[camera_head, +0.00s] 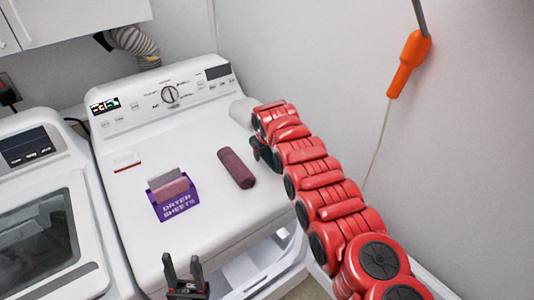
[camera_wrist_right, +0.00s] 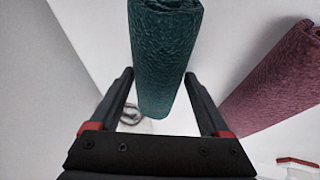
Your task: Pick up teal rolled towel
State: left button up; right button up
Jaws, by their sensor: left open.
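The teal rolled towel (camera_wrist_right: 165,55) stands out in the right wrist view, reaching down from the top edge between the fingers of my right gripper (camera_wrist_right: 159,76). These fingers are apart, one on each side of its lower end; I cannot tell whether they touch it. My left gripper (camera_head: 184,272) is open and empty at the bottom, over the machine's front edge.
A maroon rolled towel (camera_head: 236,168) lies beside my right gripper, also in the wrist view (camera_wrist_right: 279,80). A white roll (camera_head: 242,111) lies behind. A purple dryer sheets box (camera_head: 174,205) and a small red-and-white item (camera_head: 126,161) are further left. The wall (camera_head: 330,70) is close on the right.

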jog(key=shift+f, duration=0.15)
jog(key=c, duration=0.6)
jog(key=shift+c, duration=0.2)
